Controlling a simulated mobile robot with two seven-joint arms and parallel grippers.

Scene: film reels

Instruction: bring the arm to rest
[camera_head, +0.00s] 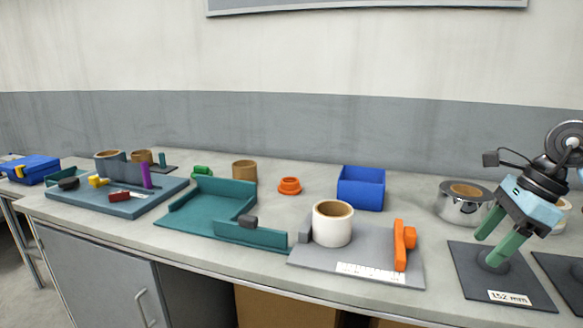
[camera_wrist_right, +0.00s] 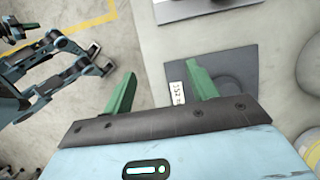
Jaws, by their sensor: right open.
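My right gripper (camera_head: 491,243) is at the right of the head view, with its two green fingers pointing down and apart. It is over a dark plate (camera_head: 465,275) with a short round post and a "152 mm" label. In the right wrist view the fingers of my right gripper (camera_wrist_right: 160,72) are spread with nothing between them. The dark plate (camera_wrist_right: 233,62) shows there behind the right finger. From these views I cannot tell whether the fingers touch the post.
A shiny metal ring-shaped reel (camera_head: 452,208) stands just left of my right gripper. A white roll (camera_head: 333,229) sits on a grey plate (camera_head: 310,262) with an orange block (camera_head: 400,250). A blue bin (camera_head: 347,190) and a teal tray (camera_head: 190,218) stand farther left.

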